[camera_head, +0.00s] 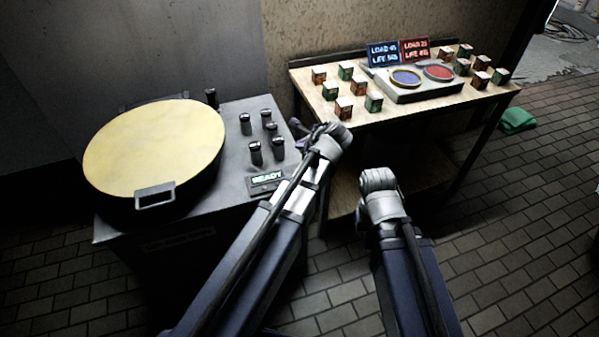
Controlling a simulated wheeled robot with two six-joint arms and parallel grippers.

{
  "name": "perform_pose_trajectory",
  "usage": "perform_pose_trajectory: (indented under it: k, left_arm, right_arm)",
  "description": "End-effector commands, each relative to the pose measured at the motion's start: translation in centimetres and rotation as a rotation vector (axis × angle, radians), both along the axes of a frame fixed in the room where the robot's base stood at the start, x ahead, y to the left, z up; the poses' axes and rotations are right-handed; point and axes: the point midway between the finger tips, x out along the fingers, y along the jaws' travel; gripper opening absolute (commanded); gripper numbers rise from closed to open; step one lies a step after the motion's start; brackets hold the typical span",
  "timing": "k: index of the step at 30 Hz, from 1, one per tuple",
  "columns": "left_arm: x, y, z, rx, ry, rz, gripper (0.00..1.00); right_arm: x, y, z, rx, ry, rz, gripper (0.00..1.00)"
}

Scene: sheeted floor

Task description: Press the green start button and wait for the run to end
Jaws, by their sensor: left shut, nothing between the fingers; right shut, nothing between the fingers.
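A grey machine (236,187) stands at the left with a round drum under a pale yellow lid (155,142). The lid lies closed, with a handle at its front. I cannot make out a green start button; my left arm covers part of the machine's right edge. My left gripper (303,132) is shut and empty, near the machine's right edge; its fingers are small and partly hidden. My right arm ends in front of the table, and its gripper fingers are hidden from view.
Several dark-capped cylinders (270,131) stand on the machine top. A wooden table (325,105) at the back right holds several small boxes, a blue and a red pad (438,72), and two lit signs (383,54). A green cloth (517,120) lies on the floor.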

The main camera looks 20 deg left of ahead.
Motion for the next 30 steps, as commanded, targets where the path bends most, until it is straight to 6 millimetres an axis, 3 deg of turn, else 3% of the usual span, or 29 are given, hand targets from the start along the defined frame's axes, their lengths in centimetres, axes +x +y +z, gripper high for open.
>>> perform_pose_trajectory:
  k: [8, 24, 30]
  left_arm:
    - [0.0, 0.0, -1.4, -0.002, 0.000, 0.001, 0.00]
    - [0.0, 0.0, -8.2, -0.002, 0.000, 0.001, 0.00]
    - [0.0, 0.0, -8.9, -0.002, 0.000, 0.001, 0.00]
  right_arm:
    - [0.0, 0.0, -1.4, 0.000, 0.000, 0.000, 0.00]
    - [0.0, 0.0, -8.2, 0.000, 0.000, 0.001, 0.00]
    - [0.0, 0.0, -8.9, 0.000, 0.000, 0.001, 0.00]
